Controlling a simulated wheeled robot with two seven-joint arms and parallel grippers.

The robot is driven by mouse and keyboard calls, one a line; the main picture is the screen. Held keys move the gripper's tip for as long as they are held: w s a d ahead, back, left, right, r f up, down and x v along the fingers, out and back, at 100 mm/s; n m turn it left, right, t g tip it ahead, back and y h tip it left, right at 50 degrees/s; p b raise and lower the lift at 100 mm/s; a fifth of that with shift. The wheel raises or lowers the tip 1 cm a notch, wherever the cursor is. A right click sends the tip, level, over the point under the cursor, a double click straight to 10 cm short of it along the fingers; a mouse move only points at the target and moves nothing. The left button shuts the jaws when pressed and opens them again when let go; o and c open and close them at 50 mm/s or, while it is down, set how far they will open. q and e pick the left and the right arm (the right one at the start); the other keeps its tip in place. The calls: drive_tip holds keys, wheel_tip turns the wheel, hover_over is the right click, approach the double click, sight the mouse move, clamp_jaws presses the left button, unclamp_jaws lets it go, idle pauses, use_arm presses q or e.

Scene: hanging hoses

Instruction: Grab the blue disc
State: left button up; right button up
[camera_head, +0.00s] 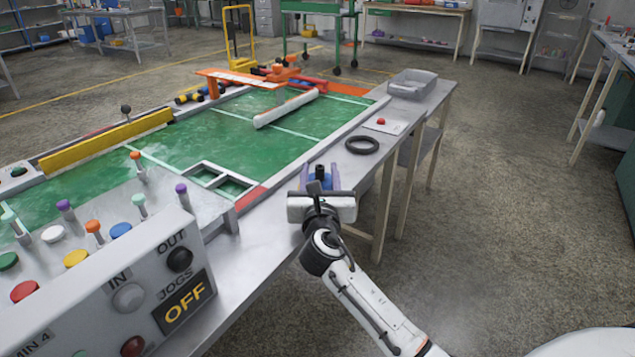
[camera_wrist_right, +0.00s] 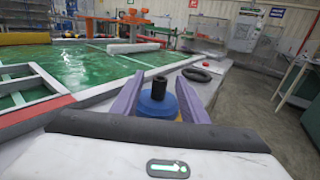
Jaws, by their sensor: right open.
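A blue disc (camera_wrist_right: 153,106) with a black knob (camera_wrist_right: 159,87) on top is at the metal table's edge, between the purple fingers of my right gripper (camera_wrist_right: 155,98) in the wrist view. The fingers are open, one on each side of it. Whether they touch it cannot be told. In the head view my right gripper (camera_head: 321,178) reaches the table edge, and blue shows between its fingers. The disc's lower part is hidden by the gripper body. My left gripper is not in view.
A black ring (camera_head: 362,145) and a red button on a plate (camera_head: 385,125) are further along the table. A grey tray (camera_head: 411,84) is at its far end. A control panel (camera_head: 110,290) is at the lower left, beside the green board (camera_head: 232,122).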

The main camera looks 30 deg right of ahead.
drive_tip(key=x, duration=0.1)
drive_tip(key=b+x, duration=0.1)
drive_tip(key=x, duration=0.3)
drive_tip(key=shift+f+b, duration=0.35)
drive_tip(key=shift+f, duration=0.05)
drive_tip(key=shift+w+d, duration=0.25)
drive_tip(key=shift+w, duration=0.1)
drive_tip(key=shift+r, duration=0.1)
clamp_jaws()
